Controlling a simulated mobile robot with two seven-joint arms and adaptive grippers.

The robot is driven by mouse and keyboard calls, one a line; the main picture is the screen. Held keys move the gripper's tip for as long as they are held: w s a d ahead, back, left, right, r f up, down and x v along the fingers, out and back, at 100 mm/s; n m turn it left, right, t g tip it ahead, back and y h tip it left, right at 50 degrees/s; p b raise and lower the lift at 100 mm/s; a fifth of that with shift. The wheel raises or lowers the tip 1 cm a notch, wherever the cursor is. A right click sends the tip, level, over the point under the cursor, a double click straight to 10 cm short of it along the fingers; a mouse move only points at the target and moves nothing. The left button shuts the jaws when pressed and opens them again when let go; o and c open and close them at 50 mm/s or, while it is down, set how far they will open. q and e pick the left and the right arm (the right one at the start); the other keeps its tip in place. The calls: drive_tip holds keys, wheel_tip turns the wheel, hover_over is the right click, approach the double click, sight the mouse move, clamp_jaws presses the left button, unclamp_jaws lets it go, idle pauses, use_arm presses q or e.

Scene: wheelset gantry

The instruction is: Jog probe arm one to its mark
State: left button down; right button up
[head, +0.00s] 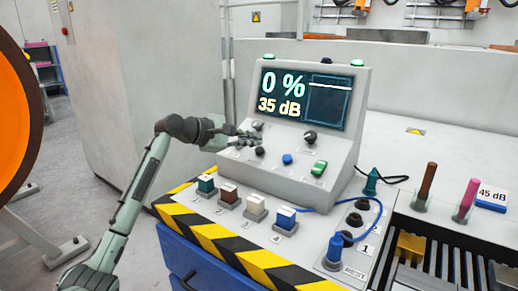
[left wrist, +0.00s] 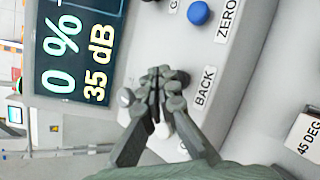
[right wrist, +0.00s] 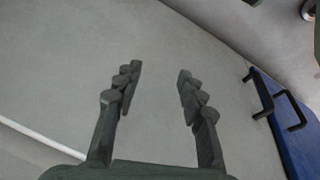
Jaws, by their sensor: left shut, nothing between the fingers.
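The grey control console (head: 345,163) carries a screen (head: 305,98) reading "0 %" and "35 dB". My left gripper (head: 243,138) is shut and empty at the left of this face, below the screen. In the left wrist view its fingers (left wrist: 163,78) are together beside the "BACK" label (left wrist: 205,87), hiding part of the panel; I cannot tell whether they touch a control. My right gripper (right wrist: 158,76) is open and empty. No probe arm is identifiable.
A blue plug (head: 335,248) stands by "REST", with a blue cable behind. My right gripper faces a plain grey surface.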

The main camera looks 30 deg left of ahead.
use_arm(q)
drive_tip(key=r, duration=0.1)
drive_tip(key=s+r, duration=0.1)
drive_tip(key=r, duration=0.1)
drive_tip(key=s+r+p, duration=0.1)
drive_tip(key=shift+a+r, duration=0.15)
drive_tip(key=shift+r, duration=0.05)
idle(1.6)
